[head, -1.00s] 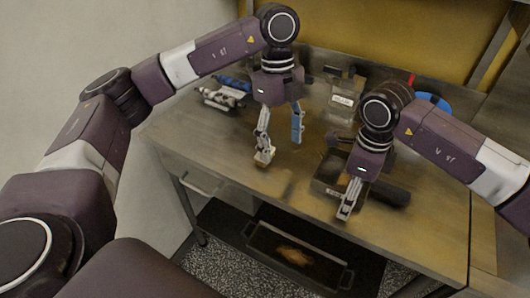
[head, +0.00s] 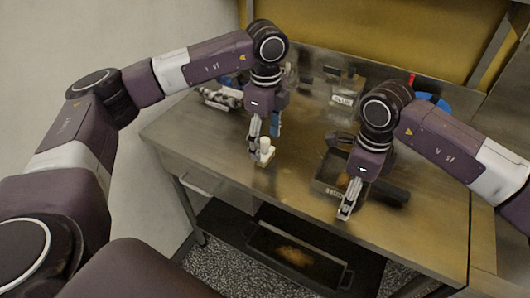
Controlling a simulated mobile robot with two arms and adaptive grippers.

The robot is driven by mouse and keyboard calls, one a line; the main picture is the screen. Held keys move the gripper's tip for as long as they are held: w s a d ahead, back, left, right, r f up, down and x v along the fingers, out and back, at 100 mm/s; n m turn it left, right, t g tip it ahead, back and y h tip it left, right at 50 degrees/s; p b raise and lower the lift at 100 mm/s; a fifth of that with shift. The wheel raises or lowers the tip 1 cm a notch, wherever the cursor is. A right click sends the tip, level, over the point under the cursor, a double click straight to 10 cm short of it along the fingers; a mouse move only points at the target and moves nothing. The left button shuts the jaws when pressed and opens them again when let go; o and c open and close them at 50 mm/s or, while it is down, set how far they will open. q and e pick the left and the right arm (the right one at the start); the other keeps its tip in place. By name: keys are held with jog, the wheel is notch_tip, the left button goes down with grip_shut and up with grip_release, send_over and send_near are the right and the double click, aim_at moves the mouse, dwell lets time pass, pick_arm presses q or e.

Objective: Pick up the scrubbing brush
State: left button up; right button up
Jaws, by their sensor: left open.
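A dark, long object (head: 388,191), perhaps the scrubbing brush, lies at the right edge of a dark tray (head: 327,188) on the metal table; I cannot tell for sure what it is. My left gripper (head: 266,142) is open, pointing down over the table to the left of the tray. A small pale piece shows at its near fingertip; I cannot tell whether it is a pad or a separate thing. My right gripper (head: 349,200) is over the tray and hides part of it. Only one of its fingers shows clearly.
Black-and-white and blue items (head: 220,97) lie at the table's back left. A clear labelled container (head: 343,98) stands at the back. A blue item (head: 436,101) is partly behind my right arm. The table's front left is bare. A tray (head: 296,256) sits below.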

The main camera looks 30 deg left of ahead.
aim_at(265, 148)
pick_arm(q)
jog(key=shift+a+f, duration=0.1)
jog(key=shift+f, duration=1.45)
jog(key=shift+c, duration=0.4)
jog(key=c, duration=1.3)
notch_tip(265, 148, up, 10)
jog(key=shift+r, duration=0.1)
